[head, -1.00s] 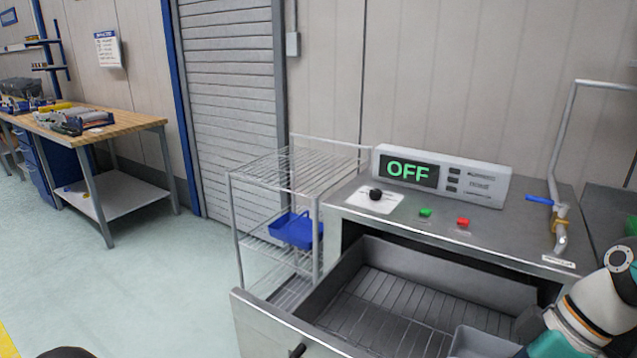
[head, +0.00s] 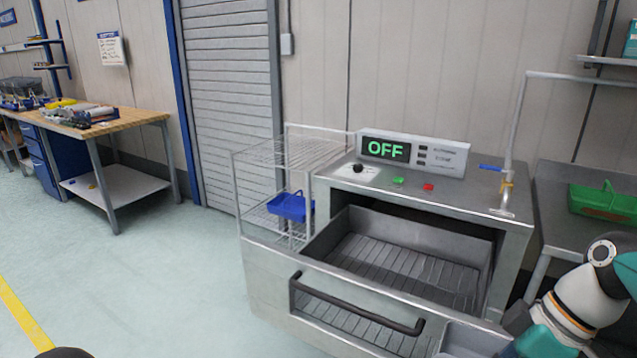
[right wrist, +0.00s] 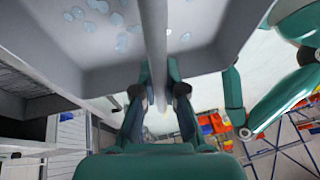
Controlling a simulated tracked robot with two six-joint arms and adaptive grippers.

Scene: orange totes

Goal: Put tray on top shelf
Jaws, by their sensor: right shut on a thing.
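A grey tray (head: 468,340) shows at the bottom edge of the head view, partly cut off, in front of the open drawer. In the right wrist view the grey tray (right wrist: 60,45) fills the upper part, with several pale bluish pieces in it and a bar across its middle. My right gripper (right wrist: 162,95) is shut on the tray at this bar. A wire rack (head: 240,190) stands left of the machine; its top shelf (head: 300,152) looks empty. My left gripper is not in view.
The washer-like machine's drawer (head: 262,285) is pulled out, and its display (head: 385,149) reads OFF. A blue basket (head: 291,207) sits on a lower rack shelf. A green caddy (head: 605,202) stands on the right table. A workbench (head: 105,125) is at left; the floor between is clear.

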